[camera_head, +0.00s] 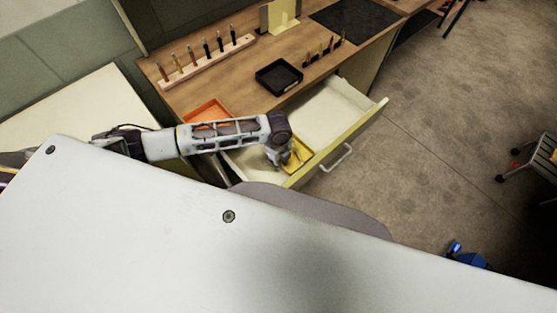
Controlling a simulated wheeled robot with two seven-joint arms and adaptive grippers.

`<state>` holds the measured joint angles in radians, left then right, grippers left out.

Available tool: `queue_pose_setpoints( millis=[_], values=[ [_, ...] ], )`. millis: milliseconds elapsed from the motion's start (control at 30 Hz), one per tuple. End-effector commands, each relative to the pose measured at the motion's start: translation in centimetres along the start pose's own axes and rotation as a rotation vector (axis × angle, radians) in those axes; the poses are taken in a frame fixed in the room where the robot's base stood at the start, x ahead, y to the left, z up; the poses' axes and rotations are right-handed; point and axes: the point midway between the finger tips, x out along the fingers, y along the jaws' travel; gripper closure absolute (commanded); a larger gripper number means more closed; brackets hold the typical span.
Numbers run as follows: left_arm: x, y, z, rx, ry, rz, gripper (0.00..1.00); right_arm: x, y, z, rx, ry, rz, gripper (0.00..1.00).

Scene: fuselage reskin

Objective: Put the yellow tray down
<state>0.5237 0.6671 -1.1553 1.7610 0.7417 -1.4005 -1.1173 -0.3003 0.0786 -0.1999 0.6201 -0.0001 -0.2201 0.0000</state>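The yellow tray (299,154) is in the front part of the open drawer, partly hidden by my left gripper and wrist. My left gripper (281,158) points down at the tray's left side, at or against it. The fingers are too small and dark to tell whether they are closed on the tray. I cannot tell whether the tray rests on the drawer floor or is just above it. My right gripper is not in view.
The open drawer (330,112) has a yellow front and a metal handle (337,158). On the wooden workbench (240,82) are an orange tray (206,112), a black tray (279,77) and a rack of tools (208,62). Floor at right is mostly clear.

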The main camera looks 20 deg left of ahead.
Motion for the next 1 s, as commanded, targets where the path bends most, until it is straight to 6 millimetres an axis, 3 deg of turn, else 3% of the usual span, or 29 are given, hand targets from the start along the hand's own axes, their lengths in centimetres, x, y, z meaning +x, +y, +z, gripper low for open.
queue_pose_setpoints(
  millis=[533, 1000],
  values=[
    [-1.0, -0.1, 0.0, 0.001, 0.0, -0.001, 0.73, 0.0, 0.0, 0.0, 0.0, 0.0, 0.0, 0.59],
    [-7.2, -0.1, 0.0, 0.0, 0.0, -0.003, 0.73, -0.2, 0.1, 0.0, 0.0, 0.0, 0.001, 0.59]
  ],
)
